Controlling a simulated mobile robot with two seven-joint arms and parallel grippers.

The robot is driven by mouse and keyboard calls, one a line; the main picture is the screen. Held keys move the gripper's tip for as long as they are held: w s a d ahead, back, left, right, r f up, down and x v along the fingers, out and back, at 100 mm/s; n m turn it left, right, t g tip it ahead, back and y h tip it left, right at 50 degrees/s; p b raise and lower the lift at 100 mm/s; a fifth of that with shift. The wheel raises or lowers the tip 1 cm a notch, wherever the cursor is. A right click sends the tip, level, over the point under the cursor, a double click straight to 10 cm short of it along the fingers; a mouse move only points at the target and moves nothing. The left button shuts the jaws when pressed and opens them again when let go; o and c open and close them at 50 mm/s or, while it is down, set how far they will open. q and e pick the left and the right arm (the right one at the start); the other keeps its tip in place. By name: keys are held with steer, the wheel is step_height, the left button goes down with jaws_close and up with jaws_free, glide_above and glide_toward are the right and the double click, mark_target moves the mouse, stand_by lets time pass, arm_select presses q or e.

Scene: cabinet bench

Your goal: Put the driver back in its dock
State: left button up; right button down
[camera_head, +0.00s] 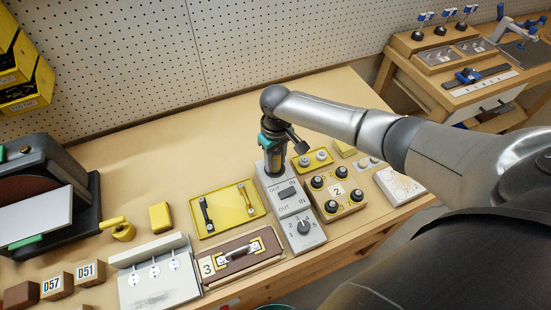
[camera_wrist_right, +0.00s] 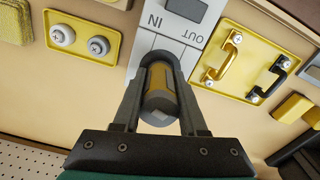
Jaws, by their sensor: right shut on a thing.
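My right gripper (camera_head: 273,168) points down over the back end of a grey panel (camera_head: 287,208) marked IN and OUT. In the right wrist view, its two fingers (camera_wrist_right: 160,85) are shut on the driver, whose yellow and dark grey handle (camera_wrist_right: 158,78) lies between them. In the head view the driver is mostly hidden by the gripper. I cannot make out the dock or whether the driver touches the panel. My left gripper is not in view.
A yellow tray with two handles (camera_head: 211,227) lies left of the panel. A yellow plate with two knobs (camera_head: 300,163) and a block with black knobs (camera_head: 348,207) stand close on the right. A brown handled box (camera_head: 223,269) is in front.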

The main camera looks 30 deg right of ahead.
steer(key=shift+f, duration=0.7)
stand_by(0.8)
steer(key=shift+c, duration=0.6)
jaws_free()
steer(key=shift+f, duration=0.1)
step_height(320, 180, up, 7)
steer(key=p, duration=0.7)
steer(key=shift+p, duration=0.35)
